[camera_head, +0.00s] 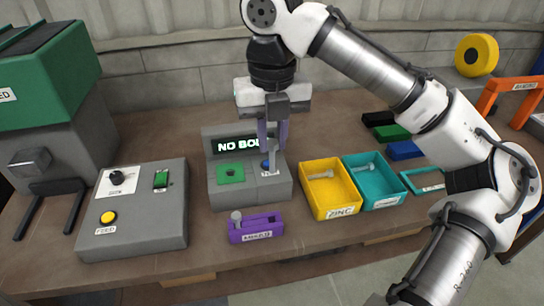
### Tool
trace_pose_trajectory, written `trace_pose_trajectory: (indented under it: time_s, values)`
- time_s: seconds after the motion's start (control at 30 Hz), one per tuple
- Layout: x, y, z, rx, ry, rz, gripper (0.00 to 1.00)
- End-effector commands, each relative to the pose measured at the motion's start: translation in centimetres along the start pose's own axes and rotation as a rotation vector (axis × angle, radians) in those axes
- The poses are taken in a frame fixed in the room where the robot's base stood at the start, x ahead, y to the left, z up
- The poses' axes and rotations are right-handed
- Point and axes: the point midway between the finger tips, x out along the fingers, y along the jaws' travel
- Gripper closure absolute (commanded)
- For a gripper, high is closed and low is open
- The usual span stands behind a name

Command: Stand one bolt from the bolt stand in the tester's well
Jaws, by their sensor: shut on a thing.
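The tester (250,190) is a grey box with a display that reads "NO BO…", its end hidden by my gripper. On its top are a green plate (230,173) with a dark well (231,173) and a blue button (265,166). My gripper (272,146) points down over the right half of the tester, to the right of the well. It is shut on a slim grey thing (272,158), apparently a bolt, held upright; the fingers partly hide it. The purple bolt stand (268,235) is in front of the tester, with one grey-headed bolt (237,216) at its left end.
A yellow bin (333,208) marked ZINC and a teal bin (386,198), each with a bolt inside, stand right of the tester. A grey control box (140,230) with a yellow button stands left. Green, black and blue trays lie behind my arm at right.

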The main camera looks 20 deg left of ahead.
Motion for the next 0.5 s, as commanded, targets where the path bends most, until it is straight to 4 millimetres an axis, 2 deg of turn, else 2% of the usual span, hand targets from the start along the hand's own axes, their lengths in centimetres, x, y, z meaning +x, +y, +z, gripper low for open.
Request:
trace_pose_trajectory:
  time_s: [0.13,0.5]
  values:
    - [-0.90,0.01,-0.01,0.001,0.000,0.000,1.00]
    - [-1.05,0.02,-0.01,0.000,0.000,0.001,1.00]
